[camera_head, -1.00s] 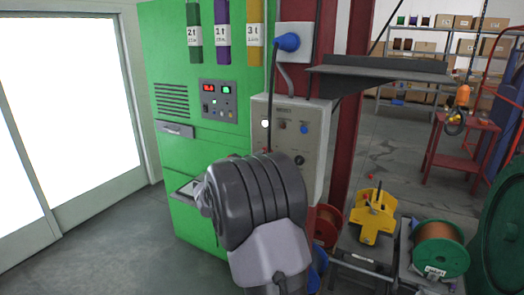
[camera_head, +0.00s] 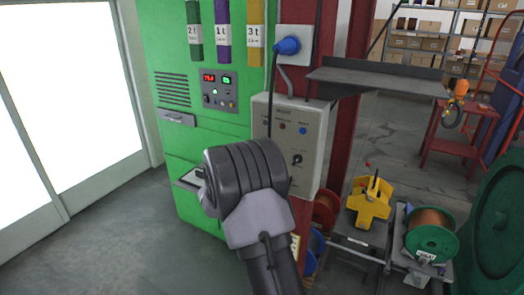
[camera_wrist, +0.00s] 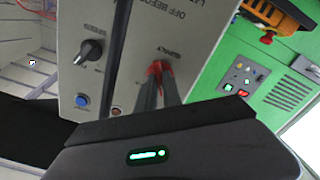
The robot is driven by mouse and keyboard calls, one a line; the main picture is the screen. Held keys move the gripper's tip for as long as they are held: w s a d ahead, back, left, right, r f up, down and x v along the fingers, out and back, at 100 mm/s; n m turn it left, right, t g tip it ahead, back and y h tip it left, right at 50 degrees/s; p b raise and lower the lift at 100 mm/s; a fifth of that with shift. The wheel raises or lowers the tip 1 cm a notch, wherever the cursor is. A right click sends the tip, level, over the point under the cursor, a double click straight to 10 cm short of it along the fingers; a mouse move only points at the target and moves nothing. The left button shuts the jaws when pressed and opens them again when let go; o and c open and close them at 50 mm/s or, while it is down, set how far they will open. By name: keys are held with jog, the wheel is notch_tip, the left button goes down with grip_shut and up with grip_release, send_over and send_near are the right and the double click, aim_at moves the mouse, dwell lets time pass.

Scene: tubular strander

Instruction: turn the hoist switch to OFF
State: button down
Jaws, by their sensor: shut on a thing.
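The hoist box (camera_head: 284,155) is a grey panel on the red column, with lamps, a blue button (camera_head: 303,131) and a black knob (camera_head: 297,160). In the head view my arm hides its lower left part. The leftmost lamp (camera_head: 265,122) looks dark. In the wrist view the panel (camera_wrist: 125,35) appears rotated, with the black speed knob (camera_wrist: 91,51) and blue button (camera_wrist: 82,100). My gripper (camera_wrist: 158,78) is shut on a red switch handle (camera_wrist: 157,67) on the panel's face. The fingers cover much of it, so its exact setting cannot be read.
A green cabinet (camera_head: 215,135) stands left of the box. A blue plug (camera_head: 287,46) and its cable hang above. A grey shelf (camera_head: 375,78) juts out at right. A yellow device (camera_head: 370,203) and a copper reel (camera_head: 432,228) stand low at right.

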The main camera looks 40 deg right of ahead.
jog(key=shift+n+p, duration=0.6)
jog(key=shift+n, duration=0.4)
jog(key=c, duration=1.5)
grip_release()
jog(key=v, duration=1.7)
jog(key=shift+a+b, duration=0.2)
jog(key=shift+b, duration=0.15)
jog(key=shift+s+f, duration=0.1)
